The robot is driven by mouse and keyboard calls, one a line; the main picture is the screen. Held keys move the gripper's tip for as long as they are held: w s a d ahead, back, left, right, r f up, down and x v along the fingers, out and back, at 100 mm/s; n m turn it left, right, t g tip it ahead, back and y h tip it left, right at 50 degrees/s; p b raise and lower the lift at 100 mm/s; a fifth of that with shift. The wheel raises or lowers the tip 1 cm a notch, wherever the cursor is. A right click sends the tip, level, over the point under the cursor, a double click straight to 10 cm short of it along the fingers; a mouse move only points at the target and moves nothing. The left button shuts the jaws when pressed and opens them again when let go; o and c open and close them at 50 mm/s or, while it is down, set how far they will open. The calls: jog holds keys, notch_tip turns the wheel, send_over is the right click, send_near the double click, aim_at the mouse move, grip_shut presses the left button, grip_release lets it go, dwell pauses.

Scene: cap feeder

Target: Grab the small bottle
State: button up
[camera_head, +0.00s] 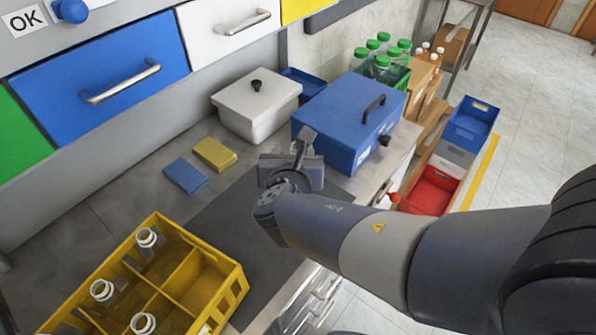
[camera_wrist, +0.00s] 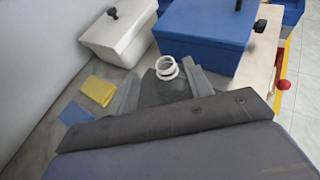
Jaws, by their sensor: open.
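A small clear bottle (camera_wrist: 171,84) with an open neck stands upright in the wrist view, straight ahead of my gripper (camera_wrist: 160,88). My grey fingers are apart, one on each side of it. Whether they touch it cannot be told, and its lower part is hidden behind the gripper body. In the head view my gripper (camera_head: 303,145) is over the worktop in front of the blue box, and I cannot make out this bottle there. Other clear uncapped bottles (camera_head: 104,291) stand in a yellow divided crate (camera_head: 226,285) at the lower left.
A white lidded box (camera_head: 258,108) and a blue lidded box (camera_head: 334,122) stand behind the gripper. Yellow (camera_head: 214,154) and blue (camera_head: 186,176) pads lie left of it. A dark mat (camera_head: 232,228) is clear. Green-capped bottles (camera_head: 381,66) stand at the back.

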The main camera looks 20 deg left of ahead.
aim_at(297, 150)
jog(key=shift+w+f, duration=0.3)
jog(key=shift+w, duration=0.1)
jog(key=x, duration=0.4)
jog(key=shift+d+f, duration=0.15)
jog(key=shift+f, duration=0.15)
jog(key=shift+c, duration=0.6)
grip_shut()
